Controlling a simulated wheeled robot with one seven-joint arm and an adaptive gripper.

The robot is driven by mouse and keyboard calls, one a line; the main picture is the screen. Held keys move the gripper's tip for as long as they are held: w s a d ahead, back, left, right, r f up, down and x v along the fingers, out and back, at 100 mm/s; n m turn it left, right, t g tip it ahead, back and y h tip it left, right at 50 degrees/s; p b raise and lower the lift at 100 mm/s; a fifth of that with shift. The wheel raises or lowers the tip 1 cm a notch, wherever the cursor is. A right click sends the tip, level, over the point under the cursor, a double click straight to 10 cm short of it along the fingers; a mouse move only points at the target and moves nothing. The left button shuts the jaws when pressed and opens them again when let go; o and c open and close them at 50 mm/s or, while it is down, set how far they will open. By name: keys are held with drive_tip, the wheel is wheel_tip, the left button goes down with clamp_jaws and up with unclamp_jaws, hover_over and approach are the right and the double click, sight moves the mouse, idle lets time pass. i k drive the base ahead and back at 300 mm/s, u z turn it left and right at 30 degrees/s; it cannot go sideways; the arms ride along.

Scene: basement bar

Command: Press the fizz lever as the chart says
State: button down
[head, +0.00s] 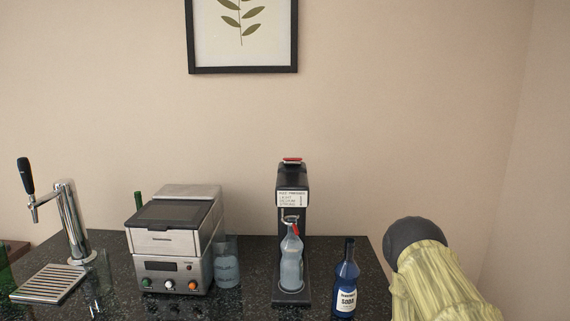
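The black fizz machine (294,230) stands upright on the dark counter, near the middle of the head view. Its red lever (292,160) is on top. The white chart (292,198) on its front has a heading that seems to read "FIZZ: PRESSES" and rows that look like light, medium and strong; the numbers are too small to read surely. A clear bottle (291,262) stands upright on the machine's base under its head, with a small red part by its neck. My gripper is not in view.
A dark blue soda bottle (346,283) stands right of the machine. A steel appliance (174,240), a glass (227,268) and a beer tap (72,222) are left. A dark round shape with pale yellow folds fills the lower right; I cannot tell whether it is mine.

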sight(292, 161)
drive_tip(key=k, duration=0.4)
drive_tip(key=z, duration=1.75)
drive_tip(key=i, duration=0.95)
drive_tip(key=u, duration=1.8)
